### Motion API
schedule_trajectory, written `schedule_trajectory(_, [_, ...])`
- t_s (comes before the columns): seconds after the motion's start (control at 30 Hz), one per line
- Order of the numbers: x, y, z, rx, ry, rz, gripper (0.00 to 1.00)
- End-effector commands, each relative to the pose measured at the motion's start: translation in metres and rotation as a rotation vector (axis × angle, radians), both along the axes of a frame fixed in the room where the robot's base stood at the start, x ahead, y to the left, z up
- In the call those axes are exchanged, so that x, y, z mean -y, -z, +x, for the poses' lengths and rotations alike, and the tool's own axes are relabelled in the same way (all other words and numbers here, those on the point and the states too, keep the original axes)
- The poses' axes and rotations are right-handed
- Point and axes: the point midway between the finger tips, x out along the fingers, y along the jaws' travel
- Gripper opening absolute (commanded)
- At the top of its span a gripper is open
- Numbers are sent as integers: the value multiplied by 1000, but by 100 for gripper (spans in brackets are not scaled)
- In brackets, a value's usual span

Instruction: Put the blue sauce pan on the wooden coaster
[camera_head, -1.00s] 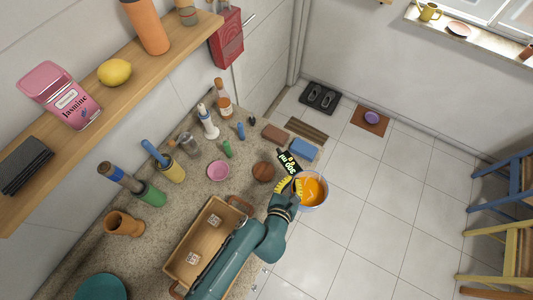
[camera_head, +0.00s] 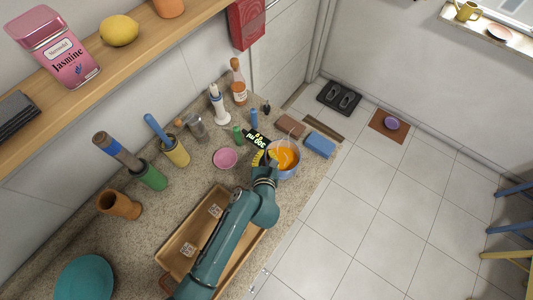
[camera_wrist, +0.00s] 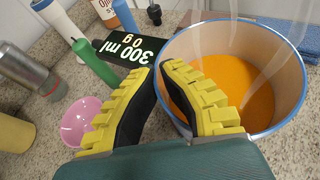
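The blue sauce pan (camera_head: 286,173), with orange liquid inside, is at the counter's right side. In the wrist view the pan (camera_wrist: 292,108) fills the right half and looks roughly level. My gripper (camera_head: 262,158) has yellow-padded fingers at the pan's left wall. In the wrist view the fingertips (camera_wrist: 158,69) are close together, one outside the rim and one over the inside, shut on the wall. The wooden coaster is not visible now, probably hidden by the pan and gripper. Whether the pan touches anything below cannot be told.
A pink bowl (camera_head: 225,158) is left of the pan. A green bottle (camera_head: 238,134), a brown block (camera_head: 291,126) and a blue sponge (camera_head: 320,144) stand nearby. A wooden tray (camera_head: 176,243) lies under my arm. The counter edge drops to tiled floor on the right.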

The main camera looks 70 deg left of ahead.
Motion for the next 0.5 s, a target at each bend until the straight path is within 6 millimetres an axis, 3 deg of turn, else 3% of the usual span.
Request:
schedule_trajectory(0.1, [-1,14,1,5,2,3,0])
schedule_trajectory(0.37, [-1,14,1,5,2,3,0])
schedule_trajectory(0.5, [0,17,0,-1,1,-1,25])
